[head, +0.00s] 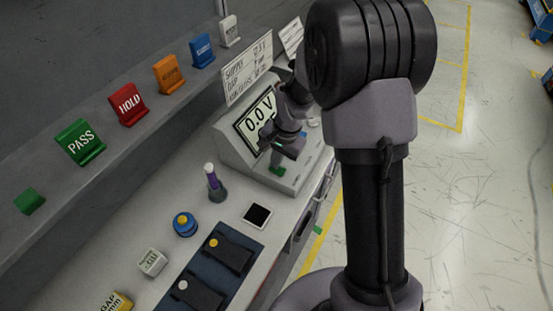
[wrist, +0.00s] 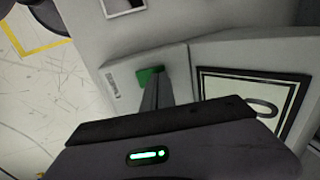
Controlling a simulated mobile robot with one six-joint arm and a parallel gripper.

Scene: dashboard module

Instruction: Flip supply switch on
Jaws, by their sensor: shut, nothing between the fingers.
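The supply unit (head: 236,150) is a grey box with a sloped front, standing at the far end of the bench. Its display (head: 257,121) reads 0.0 V; part of the display also shows in the wrist view (wrist: 236,88). A small green piece, seemingly the supply switch (wrist: 148,75), sits on the unit's face beside the display; green also shows low on the unit in the head view (head: 277,171). My gripper (wrist: 154,80) is shut and empty, its tips at the green piece and partly covering it. I cannot tell whether they touch, or the switch's position.
A sign (head: 247,70) stands behind the unit. Coloured signs, including green PASS (head: 80,142), line the ledge at left.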

